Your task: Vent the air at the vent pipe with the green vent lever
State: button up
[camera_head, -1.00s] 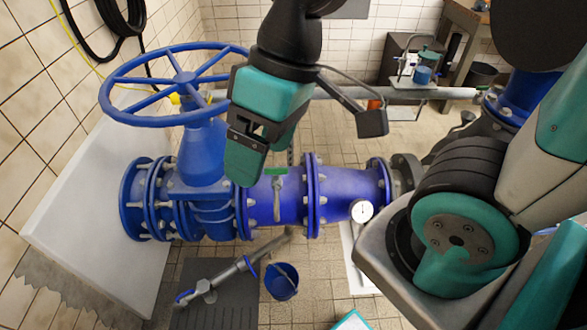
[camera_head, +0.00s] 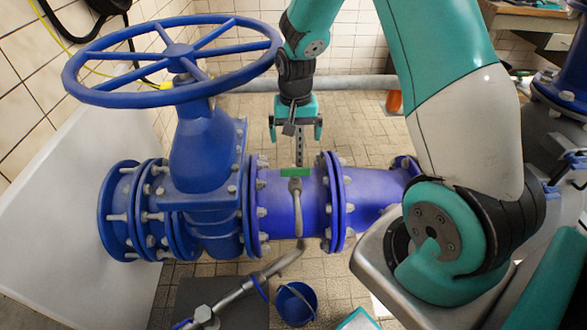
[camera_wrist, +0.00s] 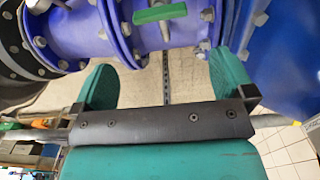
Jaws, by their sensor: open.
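The green vent lever (camera_head: 296,172) sits on top of the thin grey vent pipe (camera_head: 297,212), which curves down the front of the blue main pipe (camera_head: 268,205). My gripper (camera_head: 296,135) points down above and beyond the lever in the head view, with its two teal fingers apart and nothing between them. In the wrist view the lever (camera_wrist: 160,13) lies near the top edge, past the fingertips of my gripper (camera_wrist: 165,76). The lever and the fingers are apart. The vent pipe's lower end hangs above the floor near a blue bucket (camera_head: 296,303).
A large blue handwheel (camera_head: 180,50) on a blue valve body (camera_head: 207,150) rises left of my gripper. Bolted flanges (camera_head: 335,200) stand right of the lever. A grey horizontal pipe (camera_head: 350,82) runs behind. Tiled floor (camera_head: 350,130) is open beyond the main pipe.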

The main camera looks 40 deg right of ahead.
aim_at(295, 168)
notch_tip(295, 168, down, 12)
jog(key=shift+f, duration=0.2)
jog(key=shift+c, duration=0.2)
jog(key=c, duration=0.6)
